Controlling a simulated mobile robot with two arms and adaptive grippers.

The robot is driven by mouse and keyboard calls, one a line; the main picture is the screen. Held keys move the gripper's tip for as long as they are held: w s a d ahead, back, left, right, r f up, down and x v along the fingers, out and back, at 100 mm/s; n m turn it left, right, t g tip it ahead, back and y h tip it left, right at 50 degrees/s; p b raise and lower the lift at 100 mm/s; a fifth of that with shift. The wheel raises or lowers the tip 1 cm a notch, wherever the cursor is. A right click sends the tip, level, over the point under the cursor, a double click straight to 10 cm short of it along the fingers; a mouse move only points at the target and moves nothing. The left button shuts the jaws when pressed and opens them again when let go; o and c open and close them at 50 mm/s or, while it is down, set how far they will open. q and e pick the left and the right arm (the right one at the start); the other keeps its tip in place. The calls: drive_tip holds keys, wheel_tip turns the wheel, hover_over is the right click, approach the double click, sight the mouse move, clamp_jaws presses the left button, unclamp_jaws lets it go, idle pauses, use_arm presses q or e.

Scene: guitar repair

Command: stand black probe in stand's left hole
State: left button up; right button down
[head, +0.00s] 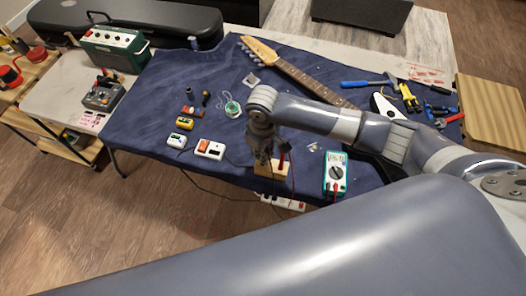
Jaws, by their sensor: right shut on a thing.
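My right gripper (262,157) points down over the left part of the small wooden stand (270,172) near the table's front edge. It is shut on the black probe, which is mostly hidden by the fingers and hard to make out. I cannot tell whether the probe's tip is in the left hole or above it. A red probe (281,160) stands upright at the stand's right side. My left gripper is not in view.
A green multimeter (336,173) lies right of the stand. A white box with a red switch (210,149) lies to the left. Thin dark cables run beside the stand. A guitar neck (300,76) and tools (405,95) lie farther back.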

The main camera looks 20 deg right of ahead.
drive_tip(key=shift+f, duration=0.2)
drive_tip(key=c, duration=1.7)
unclamp_jaws()
drive_tip(key=o, duration=0.4)
wheel_tip(320, 180, up, 7)
drive_tip(key=p, duration=0.8)
drive_tip(key=shift+r, duration=0.1)
